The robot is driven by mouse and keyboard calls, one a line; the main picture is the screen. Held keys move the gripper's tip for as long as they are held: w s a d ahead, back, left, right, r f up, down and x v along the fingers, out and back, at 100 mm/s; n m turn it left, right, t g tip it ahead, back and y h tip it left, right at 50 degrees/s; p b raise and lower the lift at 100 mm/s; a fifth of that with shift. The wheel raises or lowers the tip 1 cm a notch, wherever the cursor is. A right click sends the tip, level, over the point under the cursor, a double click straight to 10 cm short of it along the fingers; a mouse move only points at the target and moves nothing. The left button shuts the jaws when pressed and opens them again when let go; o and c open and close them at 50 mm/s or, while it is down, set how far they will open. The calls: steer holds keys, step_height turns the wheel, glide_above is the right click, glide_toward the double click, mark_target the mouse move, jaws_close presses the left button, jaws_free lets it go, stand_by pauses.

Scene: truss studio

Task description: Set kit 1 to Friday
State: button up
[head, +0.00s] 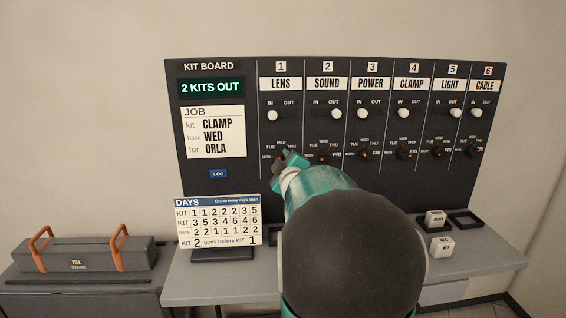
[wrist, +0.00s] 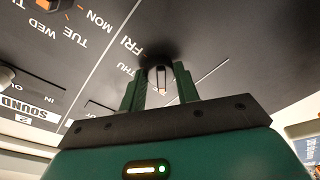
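The kit 1 LENS column (head: 281,84) is leftmost on the dark kit board (head: 220,185); its white switch (head: 272,115) sits on the IN side. My gripper (head: 286,160) is at the day dial under it and hides most of that dial in the head view. In the wrist view, upside down, the kit 1 dial (wrist: 160,78) stands between the two green fingers of my gripper (wrist: 160,85), which look closed against its sides. An orange mark shows at its lower end. FRI (wrist: 130,45) and THU (wrist: 125,71) are printed beside it. I cannot read its set day surely.
The kit 2 dial (head: 322,158) is close on the right. A DAYS card (head: 217,222) stands below the board on the grey shelf (head: 195,288). Two white blocks (head: 435,218) (head: 441,247) are at the right. A case with orange handles (head: 85,254) is at the left.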

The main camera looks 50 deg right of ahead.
steer(key=shift+m, duration=0.3)
steer(key=shift+c, duration=0.3)
steer(key=m+h, duration=0.1)
steer(key=m, duration=0.8)
steer(key=m+g+h, duration=0.1)
steer(key=m, duration=0.9)
steer(key=m+h, duration=0.1)
steer(key=m, duration=0.8)
steer(key=shift+w+a+f, duration=0.1)
steer(key=shift+a+f, duration=0.05)
steer(key=shift+f, duration=0.05)
steer(key=shift+m, duration=0.4)
steer(key=o, duration=1)
steer(key=shift+c, duration=0.2)
